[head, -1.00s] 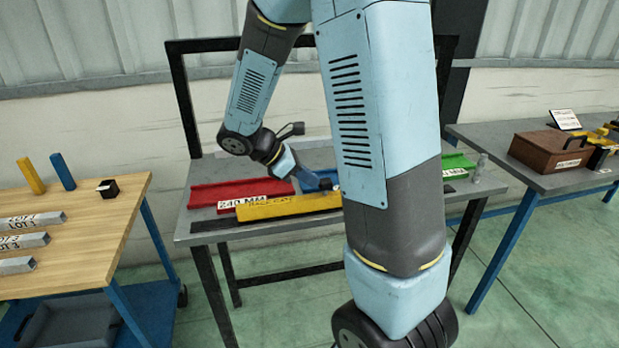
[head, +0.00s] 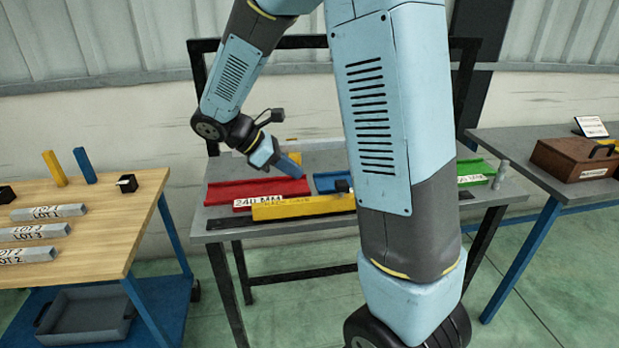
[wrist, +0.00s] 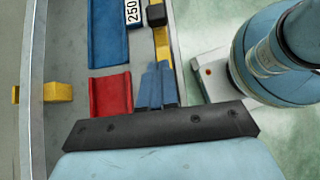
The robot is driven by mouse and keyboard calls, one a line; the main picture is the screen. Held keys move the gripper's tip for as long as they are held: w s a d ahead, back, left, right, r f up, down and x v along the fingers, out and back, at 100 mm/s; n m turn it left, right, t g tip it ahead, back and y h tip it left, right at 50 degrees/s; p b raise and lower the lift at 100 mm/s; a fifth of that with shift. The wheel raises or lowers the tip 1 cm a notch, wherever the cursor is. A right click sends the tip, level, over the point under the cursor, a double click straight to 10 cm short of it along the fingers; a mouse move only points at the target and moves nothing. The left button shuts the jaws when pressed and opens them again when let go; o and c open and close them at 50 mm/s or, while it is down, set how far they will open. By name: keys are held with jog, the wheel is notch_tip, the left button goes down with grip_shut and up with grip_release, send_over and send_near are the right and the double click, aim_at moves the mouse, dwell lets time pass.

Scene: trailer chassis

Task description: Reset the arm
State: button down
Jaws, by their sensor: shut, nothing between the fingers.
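My gripper (head: 287,166) hangs over the grey bench in the head view, above the red tray and behind the yellow bar. Its blue fingers are together in the wrist view (wrist: 157,84), with nothing between them. My arm comes down from the top of the head view and bends at a dark elbow-like joint on the left. My large upper link hides part of the bench.
The grey bench (head: 222,236) holds a red tray (head: 225,190), a blue tray (head: 329,182), a green tray (head: 478,170) and a yellow bar (head: 290,208). A wooden table (head: 110,225) with grey bars stands left. A brown box (head: 572,157) sits on the right table.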

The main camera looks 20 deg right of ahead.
jog(key=shift+v, duration=2.1)
jog(key=s+d+r+m+t+y, duration=0.2)
jog(key=s+r+m+t+y, duration=0.1)
jog(key=s+m, duration=0.4)
jog(key=s+d+r+m+t+y, duration=0.3)
jog(key=s+r+m+y, duration=0.3)
jog(key=s, duration=0.5)
jog(key=m+t, duration=0.1)
jog(key=m, duration=0.1)
jog(key=shift+s+d+r+m+t, duration=0.25)
jog(key=shift+s+r+m+t, duration=0.05)
jog(key=shift+s+r, duration=0.1)
